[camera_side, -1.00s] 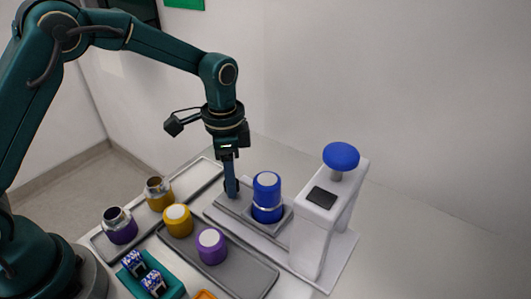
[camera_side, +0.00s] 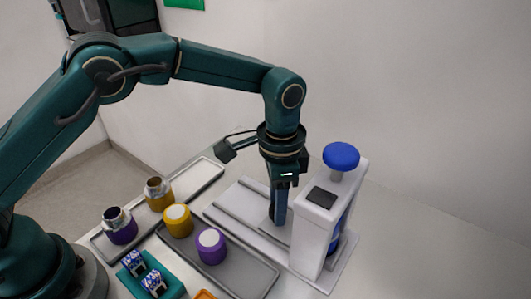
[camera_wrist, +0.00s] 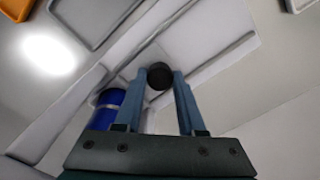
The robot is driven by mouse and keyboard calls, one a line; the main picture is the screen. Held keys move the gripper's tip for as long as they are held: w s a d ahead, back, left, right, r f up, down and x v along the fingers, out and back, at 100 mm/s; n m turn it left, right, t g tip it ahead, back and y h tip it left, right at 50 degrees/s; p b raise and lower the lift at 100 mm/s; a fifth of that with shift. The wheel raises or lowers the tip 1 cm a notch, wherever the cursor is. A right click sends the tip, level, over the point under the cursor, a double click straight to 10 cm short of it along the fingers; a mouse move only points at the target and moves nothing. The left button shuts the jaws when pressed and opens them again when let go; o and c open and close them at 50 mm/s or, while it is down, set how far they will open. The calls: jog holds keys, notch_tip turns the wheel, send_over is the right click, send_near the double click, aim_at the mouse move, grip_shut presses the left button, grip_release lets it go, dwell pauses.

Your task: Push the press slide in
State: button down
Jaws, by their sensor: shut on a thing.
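The white press (camera_side: 318,230) with a blue domed knob (camera_side: 341,156) stands at the right of the side view. The blue jar (camera_side: 335,243) is at the press, mostly hidden behind its body; a blue cylinder, seemingly this jar, shows beside my left finger in the wrist view (camera_wrist: 108,98). The slide is mostly hidden by the press and my gripper. My gripper (camera_side: 277,218) is low over the press's track (camera_side: 240,204), close to the press. In the wrist view, its fingers (camera_wrist: 160,78) are shut on a round black knob (camera_wrist: 160,72), seemingly the slide's handle.
A grey tray (camera_side: 250,277) holds a yellow jar (camera_side: 178,221) and a purple jar (camera_side: 211,246) with white tops. A pale tray (camera_side: 205,180) holds two open-necked jars. A teal holder (camera_side: 170,283) stands at the front. The track left of my gripper is clear.

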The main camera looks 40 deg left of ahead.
jog(key=shift+d+r, duration=0.1)
jog(key=shift+d, duration=0.25)
jog(key=c, duration=0.5)
grip_release()
jog(key=shift+a, duration=0.1)
jog(key=shift+r, duration=2.55)
